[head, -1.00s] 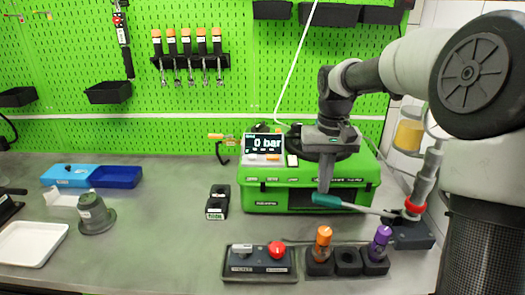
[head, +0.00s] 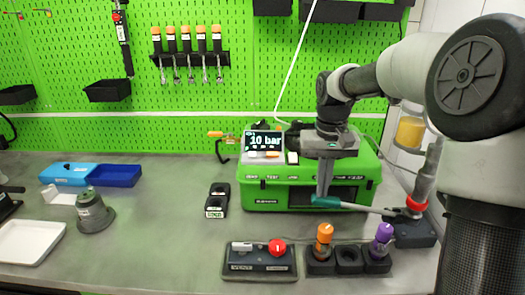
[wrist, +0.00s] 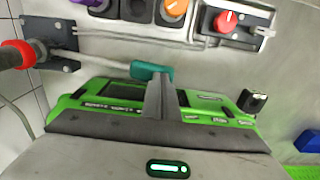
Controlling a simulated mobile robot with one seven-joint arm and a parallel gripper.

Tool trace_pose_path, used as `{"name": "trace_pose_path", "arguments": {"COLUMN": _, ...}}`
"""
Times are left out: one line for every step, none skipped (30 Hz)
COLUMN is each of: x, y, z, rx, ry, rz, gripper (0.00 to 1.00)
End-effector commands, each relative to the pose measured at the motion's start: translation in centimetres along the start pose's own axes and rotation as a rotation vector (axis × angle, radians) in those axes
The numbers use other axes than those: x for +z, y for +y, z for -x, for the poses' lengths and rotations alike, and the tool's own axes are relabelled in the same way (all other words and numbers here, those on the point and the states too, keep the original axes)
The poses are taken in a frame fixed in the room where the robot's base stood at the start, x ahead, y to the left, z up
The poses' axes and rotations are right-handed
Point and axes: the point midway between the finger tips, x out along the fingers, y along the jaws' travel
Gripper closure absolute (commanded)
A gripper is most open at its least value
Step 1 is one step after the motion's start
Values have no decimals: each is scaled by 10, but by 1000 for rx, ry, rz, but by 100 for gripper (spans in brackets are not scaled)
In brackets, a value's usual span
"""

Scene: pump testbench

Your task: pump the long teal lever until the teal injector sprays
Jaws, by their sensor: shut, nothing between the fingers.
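The long lever has a teal grip (head: 331,202) and a pale rod running right to the pump (head: 416,206) with a red collar at the bench's right. My gripper (head: 324,192) is shut and empty, pointing down, its fingertips at the teal grip, in front of the green case. In the wrist view the teal grip (wrist: 152,71) shows just beyond my closed fingers (wrist: 160,82); whether they touch it I cannot tell. The display (head: 263,141) on the case reads 10 bar. An orange-topped injector (head: 323,240) and a purple one (head: 382,239) stand in the black holder. I see no teal injector.
The green case (head: 300,195) stands right behind the lever. A control box (head: 259,262) with a red knob lies in front. A small black holder (head: 217,200) and a grey-green cylinder (head: 93,212) stand to the left.

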Motion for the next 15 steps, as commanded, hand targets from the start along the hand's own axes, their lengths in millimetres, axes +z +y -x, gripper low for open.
{"name": "trace_pose_path", "arguments": {"x": 0, "y": 0, "z": -5, "rx": 0, "ry": -2, "rz": 0, "gripper": 100}}
{"name": "trace_pose_path", "arguments": {"x": 0, "y": 0, "z": -7, "rx": 0, "ry": -2, "rz": 0, "gripper": 100}}
{"name": "trace_pose_path", "arguments": {"x": 0, "y": 0, "z": -9, "rx": 1, "ry": -2, "rz": 0, "gripper": 100}}
{"name": "trace_pose_path", "arguments": {"x": 0, "y": -1, "z": -11, "rx": 0, "ry": -2, "rz": 0, "gripper": 100}}
{"name": "trace_pose_path", "arguments": {"x": 0, "y": -1, "z": -12, "rx": 0, "ry": -2, "rz": 0, "gripper": 100}}
{"name": "trace_pose_path", "arguments": {"x": 0, "y": -1, "z": -15, "rx": 0, "ry": -2, "rz": 0, "gripper": 100}}
{"name": "trace_pose_path", "arguments": {"x": 0, "y": -2, "z": -16, "rx": 0, "ry": -2, "rz": 0, "gripper": 100}}
{"name": "trace_pose_path", "arguments": {"x": 0, "y": -2, "z": -18, "rx": 0, "ry": -2, "rz": 1, "gripper": 100}}
{"name": "trace_pose_path", "arguments": {"x": 0, "y": -2, "z": -20, "rx": 0, "ry": -2, "rz": 1, "gripper": 100}}
{"name": "trace_pose_path", "arguments": {"x": 0, "y": -2, "z": -22, "rx": 0, "ry": -2, "rz": 1, "gripper": 100}}
{"name": "trace_pose_path", "arguments": {"x": 0, "y": -2, "z": -24, "rx": 0, "ry": -2, "rz": 1, "gripper": 100}}
{"name": "trace_pose_path", "arguments": {"x": 0, "y": -3, "z": -26, "rx": 0, "ry": -2, "rz": 1, "gripper": 100}}
{"name": "trace_pose_path", "arguments": {"x": 0, "y": -3, "z": -27, "rx": 0, "ry": -2, "rz": 1, "gripper": 100}}
{"name": "trace_pose_path", "arguments": {"x": 0, "y": -3, "z": -29, "rx": 0, "ry": -2, "rz": 1, "gripper": 100}}
{"name": "trace_pose_path", "arguments": {"x": 1, "y": -3, "z": -31, "rx": 1, "ry": -2, "rz": 1, "gripper": 100}}
